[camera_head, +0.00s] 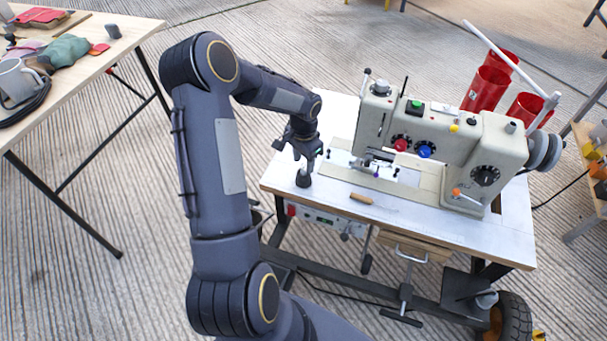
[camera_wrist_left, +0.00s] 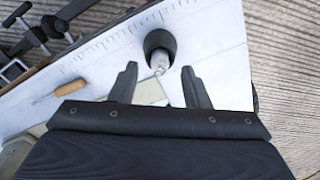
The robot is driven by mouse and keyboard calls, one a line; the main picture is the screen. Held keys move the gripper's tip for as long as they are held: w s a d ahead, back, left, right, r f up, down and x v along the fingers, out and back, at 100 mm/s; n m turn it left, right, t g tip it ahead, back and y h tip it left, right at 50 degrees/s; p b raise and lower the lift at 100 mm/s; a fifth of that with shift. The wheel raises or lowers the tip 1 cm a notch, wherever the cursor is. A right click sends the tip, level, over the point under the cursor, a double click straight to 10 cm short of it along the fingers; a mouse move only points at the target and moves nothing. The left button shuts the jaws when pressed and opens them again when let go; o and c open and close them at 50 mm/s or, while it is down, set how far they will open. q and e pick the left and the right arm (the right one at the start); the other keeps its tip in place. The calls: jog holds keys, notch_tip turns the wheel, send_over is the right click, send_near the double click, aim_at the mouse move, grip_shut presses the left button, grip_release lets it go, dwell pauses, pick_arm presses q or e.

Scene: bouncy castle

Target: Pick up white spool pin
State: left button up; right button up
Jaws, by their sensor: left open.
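The white spool pin (camera_wrist_left: 158,59) is a short pale cylinder standing in a dark round base (camera_wrist_left: 160,40) in the left wrist view. In the head view the dark base (camera_head: 303,181) sits on the sewing table near its left end, and the pin is mostly hidden by my left gripper. My left gripper (camera_head: 303,158) is above it, pointing down. In the left wrist view my left gripper (camera_wrist_left: 159,84) is open, its two fingers apart with nothing between them. The pin lies just beyond the fingertips, roughly centred between them. My right gripper is not in view.
A beige sewing machine (camera_head: 437,145) stands to the right on the white table (camera_head: 410,222). A wooden-handled tool (camera_head: 361,198) lies in front of it, also in the left wrist view (camera_wrist_left: 70,87). Red cones (camera_head: 487,88) stand behind. A cluttered wooden table (camera_head: 110,40) is at left.

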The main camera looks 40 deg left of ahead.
pick_arm(q)
notch_tip(320, 180, down, 2)
jog(key=shift+f, duration=0.1)
jog(key=c, duration=0.9)
grip_shut()
jog(key=shift+r, duration=0.25)
